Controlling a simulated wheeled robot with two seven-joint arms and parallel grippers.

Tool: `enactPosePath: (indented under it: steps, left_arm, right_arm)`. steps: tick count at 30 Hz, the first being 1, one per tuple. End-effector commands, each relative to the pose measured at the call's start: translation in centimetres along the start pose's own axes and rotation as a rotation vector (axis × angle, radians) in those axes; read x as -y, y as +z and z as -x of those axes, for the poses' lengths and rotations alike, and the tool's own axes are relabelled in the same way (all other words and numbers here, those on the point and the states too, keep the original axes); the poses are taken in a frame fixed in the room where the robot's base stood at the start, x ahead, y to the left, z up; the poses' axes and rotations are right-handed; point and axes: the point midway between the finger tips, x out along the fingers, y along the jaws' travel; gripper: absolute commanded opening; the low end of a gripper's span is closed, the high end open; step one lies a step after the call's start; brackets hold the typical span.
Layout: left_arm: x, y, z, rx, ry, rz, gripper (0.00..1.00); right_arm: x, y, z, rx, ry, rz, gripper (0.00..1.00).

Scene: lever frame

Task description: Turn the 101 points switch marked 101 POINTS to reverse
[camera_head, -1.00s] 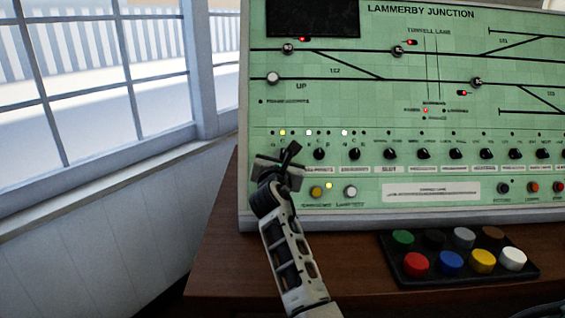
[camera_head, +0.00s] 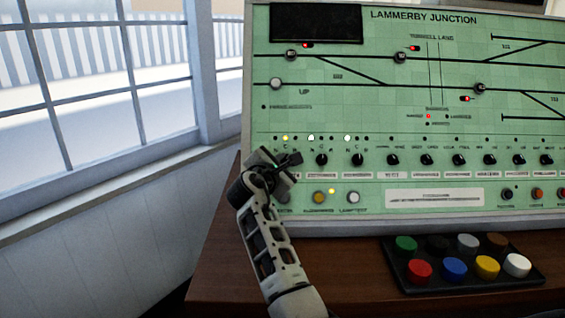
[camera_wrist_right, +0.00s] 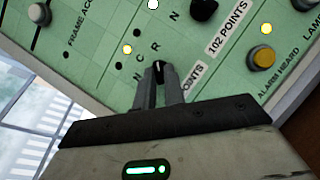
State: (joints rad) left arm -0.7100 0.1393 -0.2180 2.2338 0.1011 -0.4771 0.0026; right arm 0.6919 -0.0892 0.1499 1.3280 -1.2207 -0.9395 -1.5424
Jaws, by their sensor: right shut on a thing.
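The 101 points switch is a small black knob (camera_wrist_right: 158,67) at the left end of the panel's switch row. In the right wrist view it sits between my right gripper's fingertips (camera_wrist_right: 160,78), which are shut on it. Beside the knob are the letters N, C and R, with a yellow lamp (camera_wrist_right: 127,49) lit near C. In the head view my right gripper (camera_head: 287,160) covers the knob, with its fingers slanting right. My left gripper is not in view.
The 102 POINTS knob (camera_head: 321,159) is close on the right, with more black knobs along the row. Below are a yellow button (camera_head: 319,197) and a white button (camera_head: 353,197). A tray (camera_head: 397,272) of coloured buttons lies on the desk. A window is at the left.

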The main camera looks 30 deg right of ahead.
Motion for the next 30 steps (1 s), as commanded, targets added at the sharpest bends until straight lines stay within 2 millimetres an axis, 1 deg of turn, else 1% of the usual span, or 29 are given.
enactPosePath:
  steps: [10, 11, 12, 13, 23, 26, 30]
  left_arm:
    - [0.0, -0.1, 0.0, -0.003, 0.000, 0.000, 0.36]
    - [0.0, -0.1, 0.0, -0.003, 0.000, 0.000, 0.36]
    - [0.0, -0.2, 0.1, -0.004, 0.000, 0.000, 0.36]
    - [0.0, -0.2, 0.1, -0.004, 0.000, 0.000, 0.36]
    - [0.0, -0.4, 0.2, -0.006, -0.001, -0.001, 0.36]
    - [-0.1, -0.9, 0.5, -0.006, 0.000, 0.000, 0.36]
    - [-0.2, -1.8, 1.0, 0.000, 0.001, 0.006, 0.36]
  right_arm:
    - [0.1, -0.1, 0.0, -0.002, -0.004, -0.007, 0.00]
    - [0.1, -0.1, 0.0, -0.002, -0.004, -0.007, 0.14]
    - [0.1, -0.1, 0.0, -0.002, -0.004, -0.007, 0.25]
    - [0.1, -0.1, 0.0, -0.002, -0.004, -0.007, 0.33]
    - [-0.1, 0.0, 0.2, -0.002, -0.002, -0.004, 0.33]
    - [-0.4, -0.1, 0.9, -0.003, -0.001, -0.003, 0.33]
    - [-1.1, -0.3, 2.9, -0.004, -0.002, -0.002, 0.33]
